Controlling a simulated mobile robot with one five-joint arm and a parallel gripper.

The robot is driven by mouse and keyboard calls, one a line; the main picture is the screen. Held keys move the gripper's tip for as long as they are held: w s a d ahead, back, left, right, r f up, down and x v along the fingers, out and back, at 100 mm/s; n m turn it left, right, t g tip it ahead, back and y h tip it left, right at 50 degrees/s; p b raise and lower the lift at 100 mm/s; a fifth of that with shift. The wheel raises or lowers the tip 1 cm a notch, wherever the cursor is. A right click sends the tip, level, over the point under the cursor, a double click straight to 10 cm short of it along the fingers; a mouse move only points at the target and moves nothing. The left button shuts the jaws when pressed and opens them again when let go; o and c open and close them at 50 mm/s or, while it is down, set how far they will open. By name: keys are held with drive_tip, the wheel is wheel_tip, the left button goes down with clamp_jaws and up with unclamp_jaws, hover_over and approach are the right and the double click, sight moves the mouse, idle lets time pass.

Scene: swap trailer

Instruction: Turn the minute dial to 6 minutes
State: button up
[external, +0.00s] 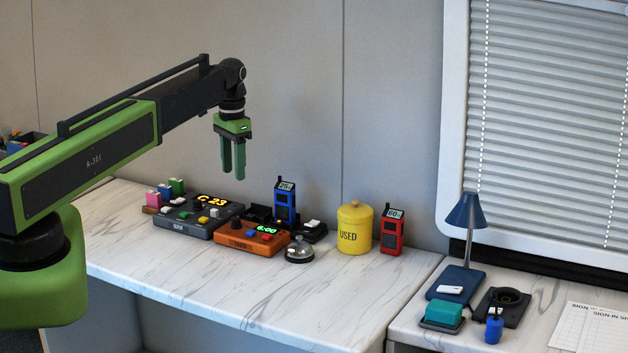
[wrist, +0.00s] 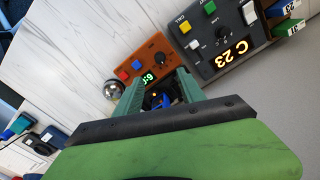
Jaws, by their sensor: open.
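The orange timer box (external: 250,241) sits on the marble-topped counter, with a black dial (external: 236,224) on its left part. Its green display (external: 267,230) reads 6:00. In the wrist view, the orange box (wrist: 130,61) and its dial (wrist: 161,58) lie just beyond the fingertips; part of the display (wrist: 148,78) is hidden by a finger. My gripper (external: 232,177) is open and empty, pointing down, above and apart from the box. In the wrist view, its two green fingers (wrist: 159,80) stand apart.
A dark console (external: 198,217) showing C 23 is left of the box. A blue radio (external: 284,202) stands behind it; a silver bell (external: 299,251), yellow canister (external: 355,228) and red radio (external: 392,231) are to the right. The counter's front is clear.

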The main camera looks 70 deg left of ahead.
wheel_tip(320, 180, up, 4)
drive_tip(key=shift+r+p, duration=0.1)
drive_tip(key=shift+p, duration=1.15)
